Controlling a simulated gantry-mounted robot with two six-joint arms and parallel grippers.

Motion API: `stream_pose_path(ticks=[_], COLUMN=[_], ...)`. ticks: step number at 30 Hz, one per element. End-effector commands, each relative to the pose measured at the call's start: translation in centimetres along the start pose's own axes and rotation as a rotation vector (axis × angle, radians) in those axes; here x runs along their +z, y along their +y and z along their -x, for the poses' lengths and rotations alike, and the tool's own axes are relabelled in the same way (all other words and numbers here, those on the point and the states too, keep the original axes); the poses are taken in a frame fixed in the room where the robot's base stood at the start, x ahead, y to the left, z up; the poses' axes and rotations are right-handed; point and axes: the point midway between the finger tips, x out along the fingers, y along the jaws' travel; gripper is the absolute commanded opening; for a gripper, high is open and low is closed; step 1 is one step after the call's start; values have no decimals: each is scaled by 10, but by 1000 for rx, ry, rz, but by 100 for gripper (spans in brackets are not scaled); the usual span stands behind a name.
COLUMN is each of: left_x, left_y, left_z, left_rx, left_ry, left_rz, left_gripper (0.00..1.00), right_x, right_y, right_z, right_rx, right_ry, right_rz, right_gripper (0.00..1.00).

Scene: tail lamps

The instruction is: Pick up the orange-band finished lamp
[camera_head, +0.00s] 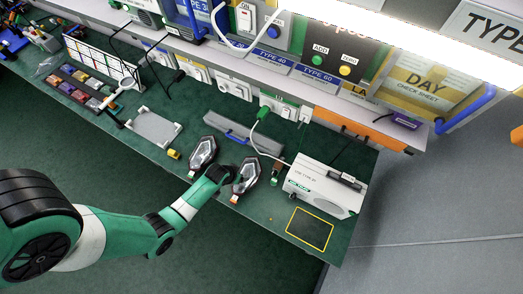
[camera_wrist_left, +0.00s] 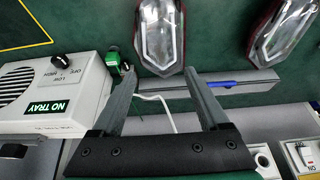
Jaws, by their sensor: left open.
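Two lamps with clear faceted centres and dark, reddish rims lie on the green bench. One lamp (camera_head: 203,151) is left of my left gripper (camera_head: 226,174) in the head view, the other lamp (camera_head: 246,174) just right of it. Both show small red-orange patches at their lower ends; I cannot tell which has the orange band. In the left wrist view, the nearer-to-box lamp (camera_wrist_left: 160,35) lies beyond the fingertips of my open, empty left gripper (camera_wrist_left: 164,72); the other lamp (camera_wrist_left: 284,30) is at upper right. My right gripper is not in view.
A white box tester (camera_head: 325,187) stands right of the lamps, with a yellow-outlined square (camera_head: 310,229) in front. A grey bar (camera_head: 240,136) lies behind the lamps. A small green-topped item (camera_head: 275,174) stands by the tester. A grey tray (camera_head: 153,128) is further left.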

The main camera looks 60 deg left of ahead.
Motion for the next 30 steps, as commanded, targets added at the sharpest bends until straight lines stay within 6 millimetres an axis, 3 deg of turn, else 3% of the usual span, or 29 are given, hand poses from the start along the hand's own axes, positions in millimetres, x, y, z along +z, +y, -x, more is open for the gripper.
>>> stream_pose_path(ticks=[1,8,18,25,30], left_x=[-3,-3,-2,-5,-4], left_y=[-3,-4,-4,-3,3], left_z=[11,3,-54,-59,-86], left_rx=[-3,-5,-4,-4,-4], left_ry=[-2,1,3,3,0], left_rz=[8,14,13,12,11], left_gripper=[78,78,78,78,78], right_x=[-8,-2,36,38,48], right_y=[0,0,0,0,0], right_z=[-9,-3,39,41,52], right_rx=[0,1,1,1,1], right_ry=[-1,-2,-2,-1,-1], right_rz=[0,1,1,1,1], right_gripper=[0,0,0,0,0])
